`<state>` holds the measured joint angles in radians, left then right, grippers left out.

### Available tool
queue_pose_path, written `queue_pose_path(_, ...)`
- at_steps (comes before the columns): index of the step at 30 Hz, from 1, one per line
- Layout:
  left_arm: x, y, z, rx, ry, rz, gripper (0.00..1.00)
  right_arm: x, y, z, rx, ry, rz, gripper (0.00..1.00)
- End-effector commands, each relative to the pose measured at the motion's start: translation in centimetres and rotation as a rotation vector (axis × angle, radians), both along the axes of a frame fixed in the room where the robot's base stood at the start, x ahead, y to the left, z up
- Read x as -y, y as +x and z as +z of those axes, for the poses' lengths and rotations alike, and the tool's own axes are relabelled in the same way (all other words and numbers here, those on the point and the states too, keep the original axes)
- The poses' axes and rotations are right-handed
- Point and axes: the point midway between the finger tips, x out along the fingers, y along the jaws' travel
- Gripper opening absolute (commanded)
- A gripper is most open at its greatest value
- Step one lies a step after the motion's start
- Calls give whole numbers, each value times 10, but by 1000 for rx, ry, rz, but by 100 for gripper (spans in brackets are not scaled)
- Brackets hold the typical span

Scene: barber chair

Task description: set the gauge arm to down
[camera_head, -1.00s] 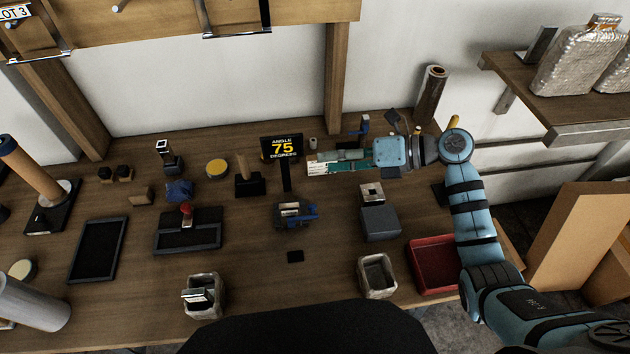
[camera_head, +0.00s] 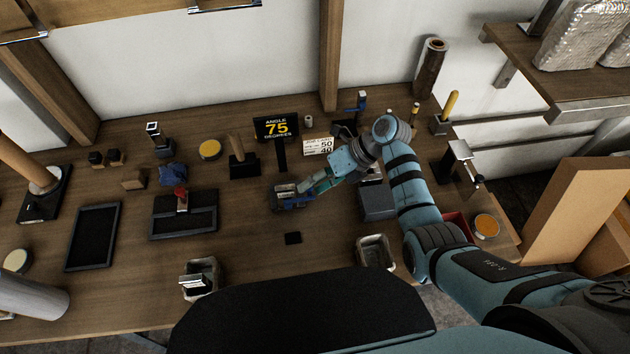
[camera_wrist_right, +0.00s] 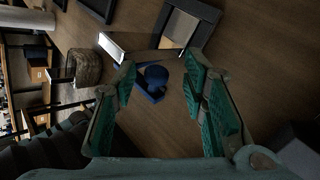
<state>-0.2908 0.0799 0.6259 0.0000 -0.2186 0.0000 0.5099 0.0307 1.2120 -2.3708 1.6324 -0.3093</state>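The gauge, a blue device with a silver-topped block (camera_head: 285,188), sits mid-table in front of the black display (camera_head: 276,128) reading "ANGLE 75 DEGREES". In the right wrist view the gauge shows a round blue knob (camera_wrist_right: 156,76) and a bar with a bright silver end (camera_wrist_right: 112,46). I cannot tell clearly which part is the arm. My right gripper (camera_head: 303,190) is at the gauge's right side. In the right wrist view its green-padded fingers (camera_wrist_right: 160,78) are apart, with the blue knob showing between them; contact cannot be told. My left gripper is not in view.
A black tray with a red knob (camera_head: 183,226) lies left of the gauge. A grey block (camera_head: 378,203) stands right of it, partly under my arm. A price card (camera_head: 318,146) stands behind.

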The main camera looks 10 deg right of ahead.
Motion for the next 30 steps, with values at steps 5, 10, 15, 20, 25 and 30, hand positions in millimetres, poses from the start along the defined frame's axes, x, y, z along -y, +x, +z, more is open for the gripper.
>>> queue_pose_path(5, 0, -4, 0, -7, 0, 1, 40, 0, 0, 0, 0, 0, 0, 36)
queue_pose_path(10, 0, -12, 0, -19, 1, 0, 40, 0, 0, 1, 0, 1, 0, 9)
queue_pose_path(15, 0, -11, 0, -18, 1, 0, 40, 0, 0, 1, 0, 1, 0, 0)
queue_pose_path(20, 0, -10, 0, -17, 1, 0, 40, 0, 0, 1, 3, 1, -1, 0)
queue_pose_path(25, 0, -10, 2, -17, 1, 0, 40, 0, -2, 1, 22, 2, -1, 0)
queue_pose_path(30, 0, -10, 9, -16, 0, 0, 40, 0, -10, 2, 84, 2, -1, 0)
